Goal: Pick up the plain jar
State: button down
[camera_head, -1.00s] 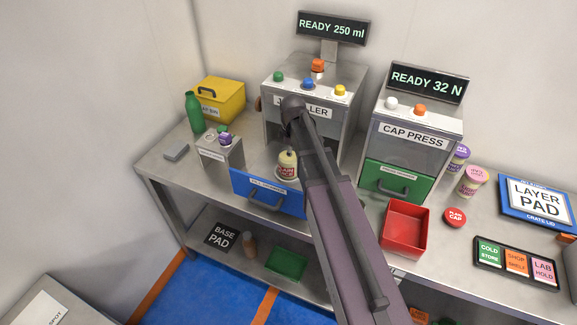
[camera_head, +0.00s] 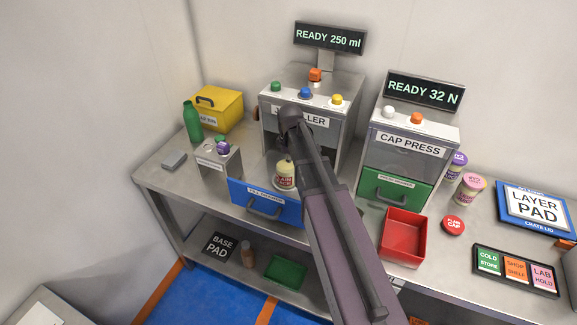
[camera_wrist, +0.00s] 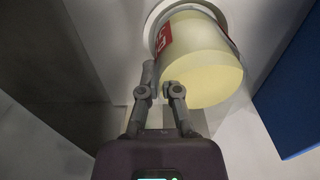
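The plain jar (camera_head: 285,179) is cream-yellow with a red and white label. It stands upright at the front of the jar filler, behind the blue drawer. In the wrist view the jar (camera_wrist: 205,65) is large, at the upper right, with a pale ring around its far end. My gripper (camera_wrist: 160,82) has its fingers a little apart, with a narrow gap showing between them. They are close beside the jar's lower left edge in that view; whether they touch it is unclear. In the head view my arm hides the gripper.
The blue drawer front (camera_head: 266,203) stands before the jar; a small grey stand (camera_head: 217,165) is to its left. The cap press (camera_head: 412,145) with a green drawer (camera_head: 393,190) and a red bin (camera_head: 403,236) are to the right. A green bottle (camera_head: 192,121) stands at the back left.

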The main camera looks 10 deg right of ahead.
jog(key=shift+r, duration=0.1)
notch_tip(320, 180, up, 2)
jog(key=shift+r+p, duration=0.1)
jog(key=shift+p, duration=1)
jog(key=shift+r+p, duration=0.75)
jog(key=shift+p, duration=0.05)
jog(key=s+d+r+p, duration=0.1)
jog(key=s+d, duration=0.9)
jog(key=s, duration=0.2)
jog(key=shift+s, duration=0.15)
jog(key=shift+d, duration=0.1)
jog(key=shift+f, duration=0.2)
jog(key=shift+s, duration=0.2)
